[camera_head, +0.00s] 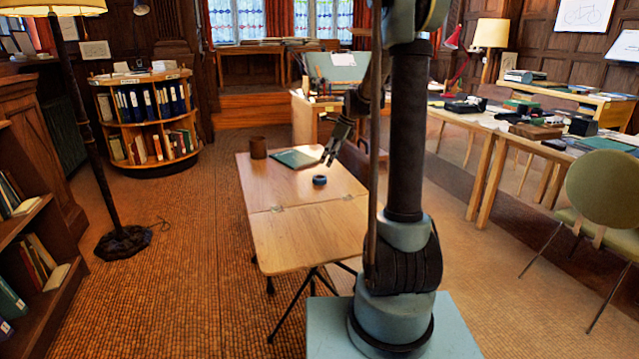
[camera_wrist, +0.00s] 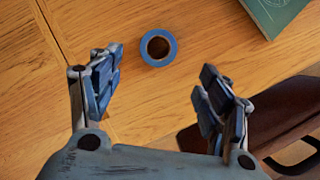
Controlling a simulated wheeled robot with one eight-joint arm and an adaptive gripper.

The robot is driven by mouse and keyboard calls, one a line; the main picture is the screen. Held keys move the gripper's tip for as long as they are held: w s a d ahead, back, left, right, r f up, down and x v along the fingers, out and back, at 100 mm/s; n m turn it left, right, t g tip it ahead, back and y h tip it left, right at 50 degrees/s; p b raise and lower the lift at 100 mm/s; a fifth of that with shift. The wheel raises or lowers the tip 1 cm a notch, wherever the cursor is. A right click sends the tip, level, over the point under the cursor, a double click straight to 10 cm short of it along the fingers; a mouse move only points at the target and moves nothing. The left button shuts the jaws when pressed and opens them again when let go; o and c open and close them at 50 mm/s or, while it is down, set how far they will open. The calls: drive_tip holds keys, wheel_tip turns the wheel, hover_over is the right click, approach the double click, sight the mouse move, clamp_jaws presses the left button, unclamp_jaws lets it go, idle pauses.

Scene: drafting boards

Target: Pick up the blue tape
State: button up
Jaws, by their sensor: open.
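A roll of blue tape (camera_head: 320,180) lies flat on a folding wooden table (camera_head: 300,231). In the wrist view the blue tape (camera_wrist: 158,47) is a ring with a brown core, resting on the wood beyond the fingertips. My gripper (camera_head: 331,156) is above the table, just above the tape in the head view. In the wrist view my gripper (camera_wrist: 162,78) is open and empty, its two fingers wide apart. The tape lies between the finger lines, a little nearer the left finger, and nothing touches it.
A green book (camera_head: 295,159) lies behind the tape, and a brown cup (camera_head: 258,147) stands at the table's far left. A dark brown chair (camera_wrist: 285,125) is close to the table at the right in the wrist view. The table's near half is clear.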

drive_tip(key=shift+x, duration=4.6)
drive_tip(key=shift+s, duration=0.15)
drive_tip(key=c, duration=1)
